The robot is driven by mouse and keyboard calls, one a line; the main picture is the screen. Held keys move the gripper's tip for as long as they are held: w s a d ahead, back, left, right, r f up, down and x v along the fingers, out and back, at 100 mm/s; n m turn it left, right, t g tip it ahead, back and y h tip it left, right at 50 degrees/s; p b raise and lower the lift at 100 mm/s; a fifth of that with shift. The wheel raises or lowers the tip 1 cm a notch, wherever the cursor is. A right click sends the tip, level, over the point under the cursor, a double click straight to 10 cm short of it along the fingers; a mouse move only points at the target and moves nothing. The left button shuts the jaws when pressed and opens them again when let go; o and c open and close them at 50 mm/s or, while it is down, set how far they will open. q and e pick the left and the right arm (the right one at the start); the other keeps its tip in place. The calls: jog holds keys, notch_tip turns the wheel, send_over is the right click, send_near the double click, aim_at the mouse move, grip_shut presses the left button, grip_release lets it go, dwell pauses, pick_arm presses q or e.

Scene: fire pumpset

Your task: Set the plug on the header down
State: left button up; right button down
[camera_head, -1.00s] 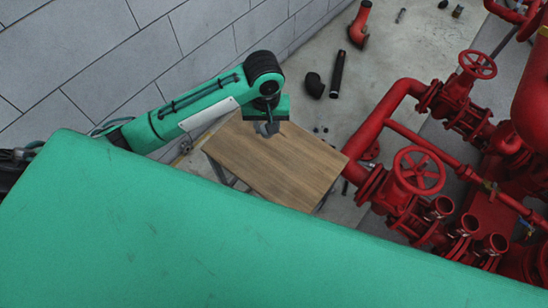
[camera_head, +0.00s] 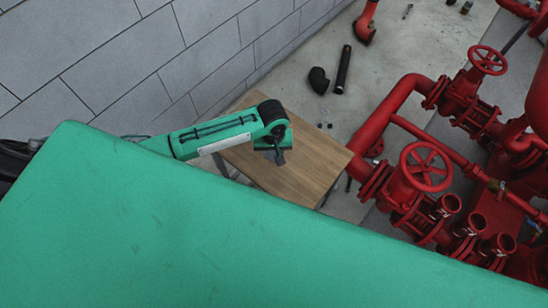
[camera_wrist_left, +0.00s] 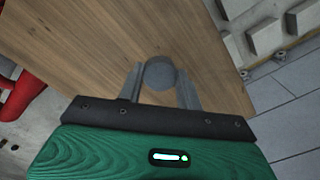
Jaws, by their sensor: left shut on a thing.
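My left gripper (camera_head: 278,155) is over the wooden table (camera_head: 316,162). In the left wrist view its two grey fingers (camera_wrist_left: 161,85) are shut on a round grey plug (camera_wrist_left: 160,72). The wooden top (camera_wrist_left: 90,45) shows behind the plug; I cannot tell whether the plug touches it. In the head view the plug is too small to tell from the fingers. The red header (camera_head: 420,222) with several open-ended outlets stands to the right of the table. My right gripper is not in view.
A red valve handwheel (camera_head: 426,166) and red pipes crowd the area right of the table. A black pipe (camera_head: 343,70) and a black elbow (camera_head: 318,80) lie on the floor beyond it. A grey block wall (camera_head: 130,70) runs along the left. The tabletop's right part is clear.

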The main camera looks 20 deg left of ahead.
aim_at(273, 154)
pick_arm(q)
notch_tip(273, 154, down, 4)
jog(key=shift+f, duration=0.2)
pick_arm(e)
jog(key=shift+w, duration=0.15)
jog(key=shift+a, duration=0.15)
pick_arm(q)
jog(key=shift+f, duration=0.15)
jog(key=o, duration=1.1)
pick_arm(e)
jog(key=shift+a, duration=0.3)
